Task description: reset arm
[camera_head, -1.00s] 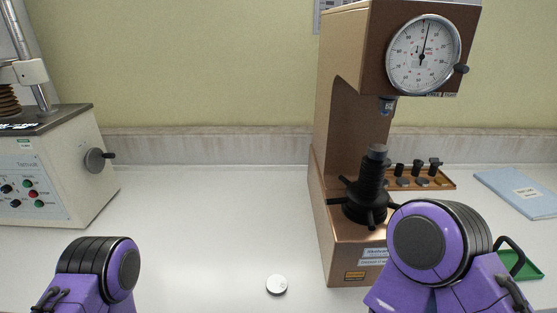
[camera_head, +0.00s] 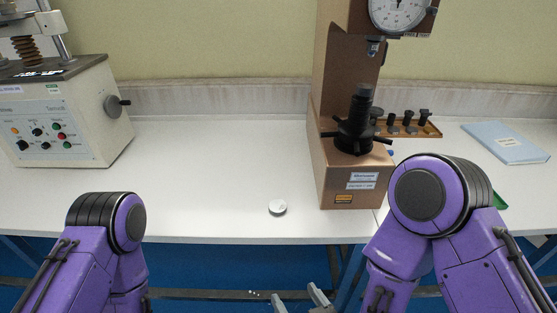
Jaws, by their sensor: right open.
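My right gripper (camera_head: 299,300) shows only by its grey fingertips at the bottom edge, apart and with nothing seen between them. It is low, in front of the table's front edge. My right purple arm (camera_head: 425,215) is bent at the right, overlapping the table's front edge. My left purple arm (camera_head: 105,240) is bent at the lower left; its gripper is out of view. A small round silver-white block (camera_head: 277,207) lies on the white table (camera_head: 220,170), left of the brown hardness tester (camera_head: 335,185), which has a dial and a black handwheel.
A cream machine (camera_head: 60,115) with buttons and a side knob stands at the left. The table's middle is clear.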

